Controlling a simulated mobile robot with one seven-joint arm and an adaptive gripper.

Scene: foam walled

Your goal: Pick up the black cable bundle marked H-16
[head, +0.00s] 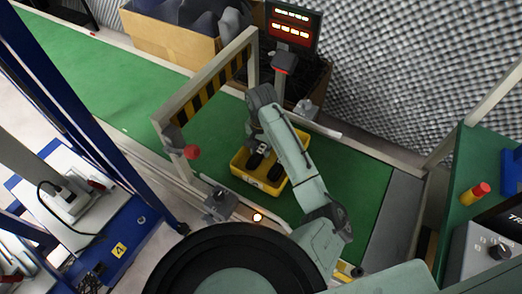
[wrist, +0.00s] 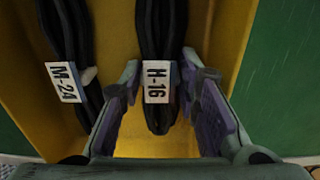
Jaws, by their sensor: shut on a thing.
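The black cable bundle with the white H-16 label (wrist: 158,82) lies in the middle of the wrist view, inside a yellow bin (wrist: 232,40). My gripper (wrist: 160,70) has one finger on each side of this bundle at its label and is shut on it. A second black bundle, marked M-24 (wrist: 64,82), lies to the left, close to my left finger. In the head view the yellow bin (head: 262,188) sits on the green belt under my arm, with dark bundles in it. My gripper is mostly hidden there by my arm.
A striped barrier (head: 205,88) stands over the green belt (head: 120,85) left of the bin. A display on a post (head: 293,26) and a cardboard box (head: 170,40) are behind. A control box (head: 219,203) is at the belt's near edge.

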